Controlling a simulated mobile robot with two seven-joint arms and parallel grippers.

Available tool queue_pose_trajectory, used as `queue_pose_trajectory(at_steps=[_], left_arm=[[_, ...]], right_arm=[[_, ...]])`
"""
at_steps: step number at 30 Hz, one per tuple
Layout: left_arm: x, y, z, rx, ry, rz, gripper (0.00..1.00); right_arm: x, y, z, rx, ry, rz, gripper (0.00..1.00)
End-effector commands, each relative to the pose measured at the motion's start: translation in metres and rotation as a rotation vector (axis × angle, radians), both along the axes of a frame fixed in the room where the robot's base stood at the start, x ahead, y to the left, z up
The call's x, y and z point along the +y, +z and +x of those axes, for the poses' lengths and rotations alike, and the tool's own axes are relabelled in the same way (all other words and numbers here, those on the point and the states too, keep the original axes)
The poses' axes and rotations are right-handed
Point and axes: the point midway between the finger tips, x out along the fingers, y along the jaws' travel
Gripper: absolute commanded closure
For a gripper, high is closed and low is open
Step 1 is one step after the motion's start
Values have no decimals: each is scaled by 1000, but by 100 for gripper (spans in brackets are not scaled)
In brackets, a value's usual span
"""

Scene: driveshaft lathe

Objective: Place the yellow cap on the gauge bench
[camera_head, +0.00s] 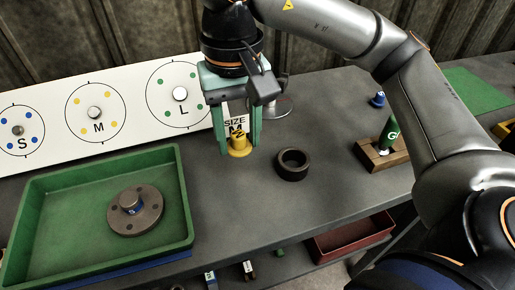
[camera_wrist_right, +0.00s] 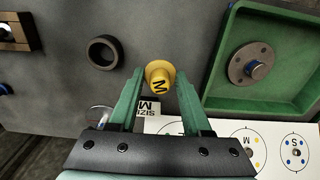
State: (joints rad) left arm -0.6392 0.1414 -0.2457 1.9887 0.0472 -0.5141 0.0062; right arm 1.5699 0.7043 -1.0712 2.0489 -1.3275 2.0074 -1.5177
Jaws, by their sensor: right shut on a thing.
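The yellow cap (camera_head: 239,150) has a wide rim and is marked M; it also shows in the right wrist view (camera_wrist_right: 158,74). My right gripper (camera_head: 240,143) has its green fingers on either side of the cap and is shut on it. The fingers point down at the grey gauge bench (camera_head: 235,220), beside the L circle of the white board. The cap is low over the bench top; I cannot tell whether it touches. A white SIZE M card (camera_head: 234,124) shows between the fingers, above the cap. My left gripper is not in view.
A black ring (camera_head: 292,165) lies just right of the cap. A green tray (camera_head: 65,185) with a flanged part (camera_head: 135,212) stands at left. The white board (camera_head: 130,95) with circles S, M, L runs behind. A wooden block (camera_head: 383,154) with a green-handled gauge stands at right.

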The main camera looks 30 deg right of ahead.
Motion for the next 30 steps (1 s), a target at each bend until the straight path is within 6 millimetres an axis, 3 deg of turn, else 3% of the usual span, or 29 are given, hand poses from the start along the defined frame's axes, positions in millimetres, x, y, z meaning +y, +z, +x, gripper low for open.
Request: queue_pose_trajectory(at_steps=[3,9,18,24,30], left_arm=[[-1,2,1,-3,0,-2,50],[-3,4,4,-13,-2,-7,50],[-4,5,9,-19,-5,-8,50],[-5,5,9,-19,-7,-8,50],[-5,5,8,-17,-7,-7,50]], right_arm=[[-29,-14,13,5,-8,-2,100],[-52,-50,26,2,-3,-1,100],[-69,-74,35,3,-1,-2,100],[-67,-100,35,2,2,-1,100],[-67,-102,35,0,2,0,100]])
